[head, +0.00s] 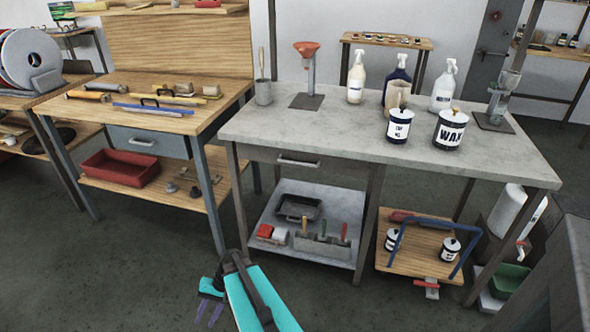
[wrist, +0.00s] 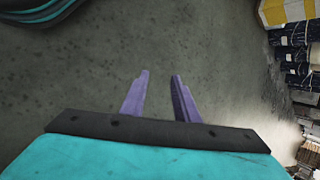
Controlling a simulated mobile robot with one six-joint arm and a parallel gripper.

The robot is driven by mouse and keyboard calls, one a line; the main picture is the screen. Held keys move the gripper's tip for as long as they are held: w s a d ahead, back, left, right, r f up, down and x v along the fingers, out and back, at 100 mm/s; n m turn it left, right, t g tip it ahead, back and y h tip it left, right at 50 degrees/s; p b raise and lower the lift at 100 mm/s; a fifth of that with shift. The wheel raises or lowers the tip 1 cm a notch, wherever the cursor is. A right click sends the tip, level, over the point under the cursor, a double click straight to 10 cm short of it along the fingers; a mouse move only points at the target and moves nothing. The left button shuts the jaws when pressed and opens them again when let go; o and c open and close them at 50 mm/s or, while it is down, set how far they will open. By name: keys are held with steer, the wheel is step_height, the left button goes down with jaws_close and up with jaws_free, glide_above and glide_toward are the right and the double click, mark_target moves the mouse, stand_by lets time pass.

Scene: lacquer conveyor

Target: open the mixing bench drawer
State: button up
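The mixing bench (head: 285,131) has a grey top and stands at the centre and right. Its drawer (head: 329,167) sits under the left half of the top, with a pale bar handle (head: 298,161); it looks shut. My gripper (head: 208,314) is low in front, below and left of this drawer, over the floor and apart from the bench. In the wrist view my gripper's two purple fingers (wrist: 159,85) stand apart with bare floor between them. The drawer does not show in the wrist view.
A wooden bench (head: 215,117) with its own grey drawer (head: 148,142) stands to the left. Spray bottles, a wax can (head: 450,131) and a funnel stand (head: 306,90) are on the mixing bench. A low wooden cart (head: 400,262) stands at right. The front floor is clear.

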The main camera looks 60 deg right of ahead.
steer(key=w+d+r+m+t+b, duration=0.1)
steer(key=w+d+r+m+t, duration=0.15)
steer(key=d, duration=0.45)
steer(key=w+d+r+m+t+b, duration=0.15)
steer(key=d+r, duration=0.25)
steer(key=d, duration=0.4)
steer(key=m+t+h+b, duration=0.5)
steer(key=m+t+h, duration=0.25)
steer(key=t, duration=0.35)
glide_toward(295, 163)
steer(key=s, duration=0.3)
steer(key=shift+s+a+h, duration=0.1)
steer(key=shift+s+h, duration=0.15)
steer(key=shift+w+f, duration=0.1)
steer(key=w, duration=0.9)
steer(key=w+d+f, duration=0.1)
steer(key=w, duration=0.3)
steer(key=shift+w, duration=0.3)
